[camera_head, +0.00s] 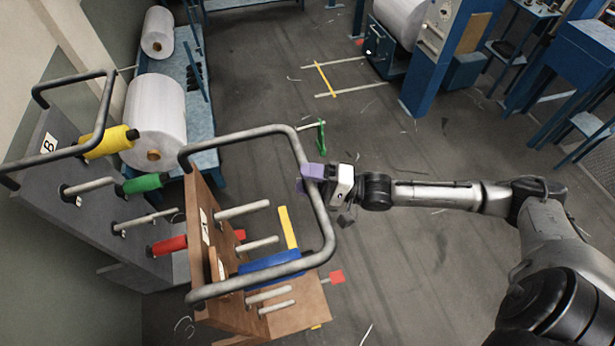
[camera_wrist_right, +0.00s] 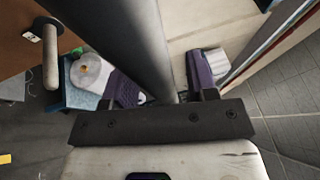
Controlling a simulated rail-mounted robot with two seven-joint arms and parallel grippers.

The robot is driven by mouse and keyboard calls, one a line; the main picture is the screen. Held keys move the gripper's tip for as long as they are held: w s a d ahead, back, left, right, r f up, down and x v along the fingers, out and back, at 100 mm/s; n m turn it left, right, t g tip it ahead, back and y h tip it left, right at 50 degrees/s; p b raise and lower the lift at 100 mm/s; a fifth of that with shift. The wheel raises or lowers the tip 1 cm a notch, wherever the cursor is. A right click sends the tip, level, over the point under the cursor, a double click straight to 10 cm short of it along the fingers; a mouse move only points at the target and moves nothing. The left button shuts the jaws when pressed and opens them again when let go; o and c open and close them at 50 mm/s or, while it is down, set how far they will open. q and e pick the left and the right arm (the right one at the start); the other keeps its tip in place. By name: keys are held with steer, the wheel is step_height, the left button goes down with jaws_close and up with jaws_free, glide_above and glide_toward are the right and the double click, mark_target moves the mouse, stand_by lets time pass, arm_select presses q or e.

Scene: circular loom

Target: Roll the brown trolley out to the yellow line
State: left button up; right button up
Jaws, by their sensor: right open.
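The brown trolley (camera_head: 204,270) stands at the lower middle of the head view, beside a grey trolley. It has a wooden panel, pegs and a grey tube handle (camera_head: 327,236). A blue spool (camera_head: 270,267) is on it. My right gripper (camera_head: 313,172) is at the handle's far right corner. In the right wrist view the bar (camera_wrist_right: 125,40) passes between its purple fingers (camera_wrist_right: 165,85), which are apart; contact is unclear. A yellow floor strip (camera_head: 288,228) shows just past the trolley. Another yellow line (camera_head: 326,79) joins two white lines farther back. My left gripper is not in view.
The grey trolley B (camera_head: 60,205) stands close on the left with yellow, green and red spools. A blue rack with white rolls (camera_head: 155,112) is behind it. Blue machines (camera_head: 430,60) stand at the back right. The middle floor is mostly clear, with thin scraps.

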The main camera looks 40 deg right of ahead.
steer(key=shift+c, duration=0.5)
jaws_close()
steer(key=shift+a, duration=0.1)
